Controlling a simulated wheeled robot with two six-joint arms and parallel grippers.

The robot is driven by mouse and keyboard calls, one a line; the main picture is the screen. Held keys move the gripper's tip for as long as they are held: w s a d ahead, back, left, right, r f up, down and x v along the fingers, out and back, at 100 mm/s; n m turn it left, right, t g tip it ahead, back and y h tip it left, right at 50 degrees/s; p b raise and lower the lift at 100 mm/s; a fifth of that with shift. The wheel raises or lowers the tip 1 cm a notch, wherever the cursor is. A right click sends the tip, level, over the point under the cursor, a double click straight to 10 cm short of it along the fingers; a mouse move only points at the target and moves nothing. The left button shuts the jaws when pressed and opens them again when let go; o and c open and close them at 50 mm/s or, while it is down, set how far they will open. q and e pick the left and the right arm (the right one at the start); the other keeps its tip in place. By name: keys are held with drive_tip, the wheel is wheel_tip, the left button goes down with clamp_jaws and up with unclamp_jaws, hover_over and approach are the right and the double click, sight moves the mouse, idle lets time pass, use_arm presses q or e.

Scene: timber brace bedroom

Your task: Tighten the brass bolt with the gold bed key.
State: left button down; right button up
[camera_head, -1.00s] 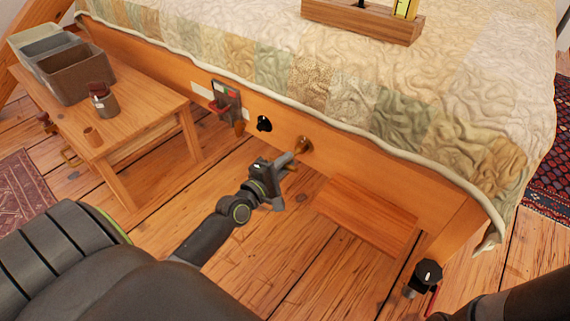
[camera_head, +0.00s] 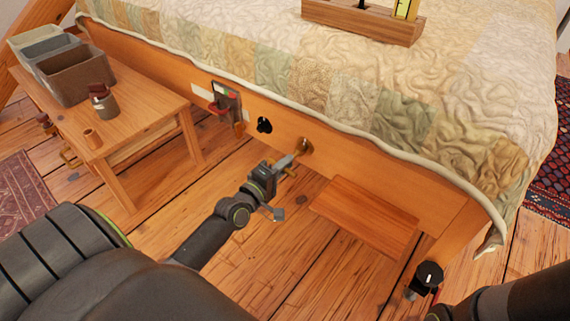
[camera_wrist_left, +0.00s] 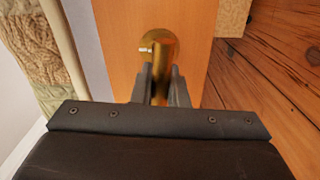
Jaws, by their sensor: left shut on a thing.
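The brass bolt (camera_head: 306,146) sits in the bed's wooden side rail. In the left wrist view its round brass face (camera_wrist_left: 153,44) shows, with a small bright spot on it. My left gripper (camera_head: 285,164) is at the rail in front of the bolt, shut on the gold bed key (camera_head: 290,171). In the left wrist view the key's brass shaft (camera_wrist_left: 163,75) runs from between the fingers to the brass face and overlaps it. Whether the key is fully seated on the bolt cannot be told.
A dark hole (camera_head: 264,125) and a small holder with red parts (camera_head: 224,103) are on the rail, left of the bolt. A wooden board (camera_head: 365,217) lies below the rail to the right. A low table (camera_head: 140,120) with bins stands at left.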

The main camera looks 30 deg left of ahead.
use_arm(q)
drive_tip(key=shift+s, duration=0.15)
drive_tip(key=s, duration=0.9)
drive_tip(key=shift+a+b, duration=0.35)
drive_tip(key=shift+b, duration=0.1)
idle(0.6)
drive_tip(key=shift+w+r, duration=0.1)
idle(0.5)
